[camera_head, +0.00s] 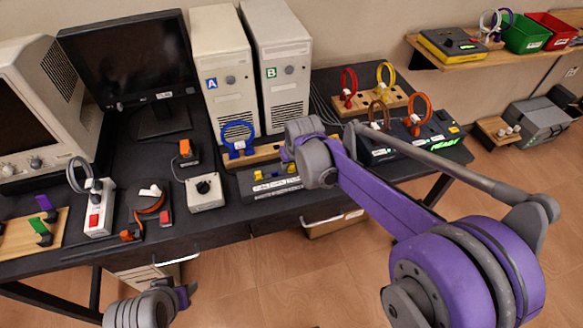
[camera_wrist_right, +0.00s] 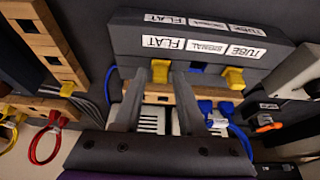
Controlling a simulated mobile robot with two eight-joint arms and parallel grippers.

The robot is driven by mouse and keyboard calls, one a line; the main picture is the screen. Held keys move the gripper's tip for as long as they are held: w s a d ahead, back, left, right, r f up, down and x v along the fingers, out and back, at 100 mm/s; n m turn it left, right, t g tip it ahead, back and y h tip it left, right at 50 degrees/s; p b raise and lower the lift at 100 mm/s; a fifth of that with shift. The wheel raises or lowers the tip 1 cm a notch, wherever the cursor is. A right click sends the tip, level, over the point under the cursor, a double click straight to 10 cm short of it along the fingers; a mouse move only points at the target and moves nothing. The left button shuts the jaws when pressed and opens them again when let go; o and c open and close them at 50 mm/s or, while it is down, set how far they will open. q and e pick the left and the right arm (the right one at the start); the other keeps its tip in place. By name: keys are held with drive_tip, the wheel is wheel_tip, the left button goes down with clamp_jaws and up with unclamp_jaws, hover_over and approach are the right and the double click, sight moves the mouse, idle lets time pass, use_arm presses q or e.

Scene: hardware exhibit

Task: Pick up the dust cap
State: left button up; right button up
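My right gripper (camera_wrist_right: 158,76) is open in the right wrist view, its two grey fingers apart on either side of a small yellow plug-like piece (camera_wrist_right: 160,70). Nothing is clamped between them, and I cannot tell whether they touch it. Another yellow piece (camera_wrist_right: 235,77) sits to the right. These pieces are at a dark box labelled FLAT and TUBE (camera_wrist_right: 200,44). I cannot tell for sure which piece is the dust cap. In the head view, yellow pieces (camera_head: 270,174) show on a dark box left of my right wrist; the right fingertips are hidden. My left wrist shows low at left, its fingers unclear.
Two computer towers (camera_head: 222,70) stand behind. A grey switch box (camera_head: 205,192) is to the left. A wooden rack (camera_head: 368,102) with coloured loops is at right.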

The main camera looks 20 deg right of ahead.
clamp_jaws()
drive_tip(key=shift+r, duration=0.1)
